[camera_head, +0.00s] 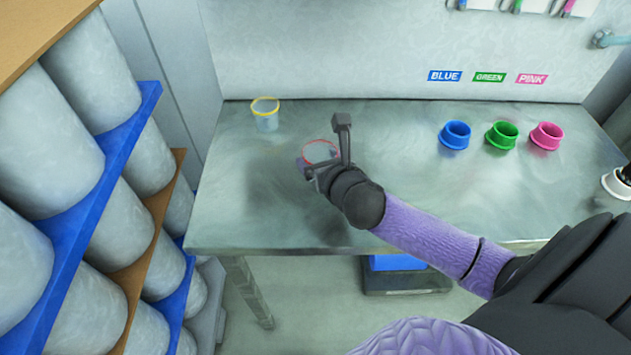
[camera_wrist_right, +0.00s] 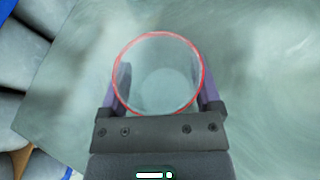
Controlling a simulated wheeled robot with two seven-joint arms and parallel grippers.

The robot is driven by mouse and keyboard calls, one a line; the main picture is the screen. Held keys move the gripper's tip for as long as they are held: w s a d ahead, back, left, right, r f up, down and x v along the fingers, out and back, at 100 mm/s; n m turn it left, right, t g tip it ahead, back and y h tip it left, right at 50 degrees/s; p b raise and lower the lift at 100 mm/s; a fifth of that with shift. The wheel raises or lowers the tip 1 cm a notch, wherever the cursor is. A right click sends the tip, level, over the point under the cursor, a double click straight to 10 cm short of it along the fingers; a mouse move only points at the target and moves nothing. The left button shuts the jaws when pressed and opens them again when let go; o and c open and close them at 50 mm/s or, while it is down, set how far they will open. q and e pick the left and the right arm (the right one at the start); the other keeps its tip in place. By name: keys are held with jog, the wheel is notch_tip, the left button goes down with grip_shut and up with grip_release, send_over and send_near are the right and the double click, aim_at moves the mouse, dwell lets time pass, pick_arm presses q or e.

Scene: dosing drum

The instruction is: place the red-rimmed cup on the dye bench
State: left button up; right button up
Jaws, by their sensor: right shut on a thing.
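The red-rimmed cup (camera_head: 320,152) is a clear cup with a thin red rim, over the left half of the metal dye bench (camera_head: 380,185). My right gripper (camera_head: 325,165) is shut on it, with one finger on each side. In the right wrist view the cup (camera_wrist_right: 158,75) sits between the two fingers of my right gripper (camera_wrist_right: 160,95), its open top facing the camera. The bench surface shows behind it. I cannot tell whether the cup's base touches the bench. My left gripper is not in view.
A yellow-rimmed clear cup (camera_head: 265,115) stands at the back left of the bench. Blue (camera_head: 455,135), green (camera_head: 502,136) and pink (camera_head: 546,136) pots stand at the right, below matching labels. A shelf of grey drums (camera_head: 75,140) is at the left. The bench's left front is clear.

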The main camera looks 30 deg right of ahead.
notch_tip(320, 180, down, 4)
jog(key=shift+r+b, duration=0.2)
jog(key=shift+b, duration=0.55)
jog(key=shift+r, duration=0.25)
jog(key=o, duration=1)
jog(key=shift+f, duration=0.15)
jog(key=shift+r, duration=0.2)
jog(key=p+v, duration=0.4)
jog(key=v, duration=0.7)
jog(key=shift+s+a+r, duration=0.1)
jog(key=shift+s+r, duration=0.05)
jog(key=shift+s, duration=0.1)
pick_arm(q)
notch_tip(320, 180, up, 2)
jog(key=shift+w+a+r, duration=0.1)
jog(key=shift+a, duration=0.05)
pick_arm(e)
jog(key=shift+s, duration=0.2)
